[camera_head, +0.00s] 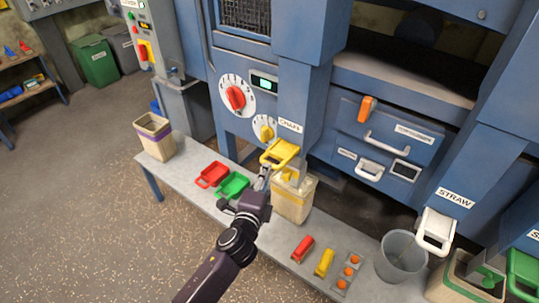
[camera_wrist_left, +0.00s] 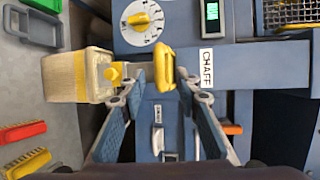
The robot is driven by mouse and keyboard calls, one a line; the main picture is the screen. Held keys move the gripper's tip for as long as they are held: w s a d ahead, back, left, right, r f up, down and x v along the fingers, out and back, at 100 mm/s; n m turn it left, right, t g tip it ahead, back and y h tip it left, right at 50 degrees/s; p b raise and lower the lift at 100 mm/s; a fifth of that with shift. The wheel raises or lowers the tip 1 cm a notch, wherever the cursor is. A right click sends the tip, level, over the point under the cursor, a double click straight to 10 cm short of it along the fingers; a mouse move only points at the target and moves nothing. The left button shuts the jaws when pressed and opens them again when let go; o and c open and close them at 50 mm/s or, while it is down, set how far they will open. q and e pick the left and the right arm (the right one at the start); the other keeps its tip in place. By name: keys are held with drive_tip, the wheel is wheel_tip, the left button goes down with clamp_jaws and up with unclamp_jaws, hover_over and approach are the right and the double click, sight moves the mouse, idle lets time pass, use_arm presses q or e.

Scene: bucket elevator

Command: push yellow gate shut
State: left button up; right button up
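The yellow gate (camera_head: 281,152) sits on the blue machine at the spout marked CHAFF. In the left wrist view its yellow handle (camera_wrist_left: 165,68) lies between my fingertips, with gaps at the sides. My left gripper (camera_head: 264,178) reaches up to the gate from below. In its wrist view the left gripper (camera_wrist_left: 161,84) is open, with nothing held. Whether a fingertip touches the handle I cannot tell. My right gripper is out of view.
A pale bin (camera_head: 292,200) stands on the bench (camera_head: 195,192) just under the gate. Red (camera_head: 212,174) and green (camera_head: 233,185) scoops lie left of my gripper. Brushes and a grey bucket (camera_head: 401,257) are to the right. A yellow dial (camera_head: 264,130) is above the gate.

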sight(283, 151)
use_arm(q)
drive_tip(key=x, duration=0.6)
drive_tip(key=shift+w+f+b, duration=0.1)
drive_tip(key=shift+f+b, duration=0.05)
drive_tip(key=shift+b, duration=0.2)
drive_tip(key=shift+w+d, duration=0.1)
drive_tip(key=shift+w, duration=0.25)
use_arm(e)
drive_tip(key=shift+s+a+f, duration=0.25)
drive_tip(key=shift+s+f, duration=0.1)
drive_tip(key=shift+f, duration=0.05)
use_arm(q)
clamp_jaws()
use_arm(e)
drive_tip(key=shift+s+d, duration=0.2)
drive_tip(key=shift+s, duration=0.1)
